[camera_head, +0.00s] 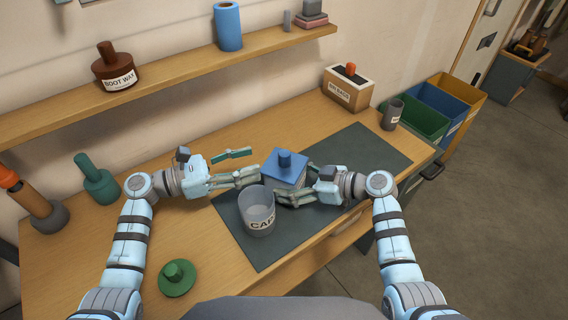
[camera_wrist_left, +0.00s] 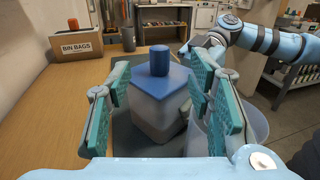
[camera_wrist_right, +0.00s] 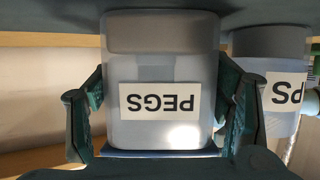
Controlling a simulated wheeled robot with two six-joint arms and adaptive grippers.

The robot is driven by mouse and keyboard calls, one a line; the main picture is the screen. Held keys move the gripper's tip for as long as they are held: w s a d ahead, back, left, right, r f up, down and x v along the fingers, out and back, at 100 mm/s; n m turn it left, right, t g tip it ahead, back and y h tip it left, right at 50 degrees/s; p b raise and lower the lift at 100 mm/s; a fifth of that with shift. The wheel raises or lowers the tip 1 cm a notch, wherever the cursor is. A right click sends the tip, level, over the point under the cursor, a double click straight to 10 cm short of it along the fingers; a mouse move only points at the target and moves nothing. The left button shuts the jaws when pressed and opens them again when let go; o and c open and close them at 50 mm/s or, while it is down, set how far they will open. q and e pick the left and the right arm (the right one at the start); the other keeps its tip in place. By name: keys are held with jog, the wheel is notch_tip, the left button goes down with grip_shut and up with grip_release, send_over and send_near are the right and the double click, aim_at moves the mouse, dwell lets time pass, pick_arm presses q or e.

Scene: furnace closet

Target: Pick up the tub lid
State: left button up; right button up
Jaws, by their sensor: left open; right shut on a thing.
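A clear tub labelled PEGS (camera_wrist_right: 160,110) stands on the dark mat, upside down in the right wrist view. A square blue lid (camera_head: 284,165) with a round knob sits on it; the lid also shows in the left wrist view (camera_wrist_left: 150,82). My right gripper (camera_head: 294,184) is shut on the tub's sides, a finger on each side in the right wrist view. My left gripper (camera_head: 244,166) is open and empty, left of the lid, its fingers pointing towards it. A round green lid (camera_head: 177,278) with a knob lies at the table's front left.
An open grey CAPS tub (camera_head: 258,212) stands close in front of the PEGS tub. A BIN BAGS box (camera_head: 348,90) and a grey cup (camera_head: 393,115) stand at the back right. Green bottle (camera_head: 96,180) is at left. The mat's (camera_head: 365,150) right part is clear.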

aim_at(285, 152)
pick_arm(q)
jog(key=x, duration=1)
jog(key=shift+f, duration=0.15)
pick_arm(e)
jog(key=shift+d, duration=0.1)
pick_arm(q)
jog(key=shift+a, duration=0.1)
grip_shut()
notch_tip(285, 152, up, 12)
pick_arm(e)
jog(key=o, duration=1.4)
jog(key=shift+o, duration=0.2)
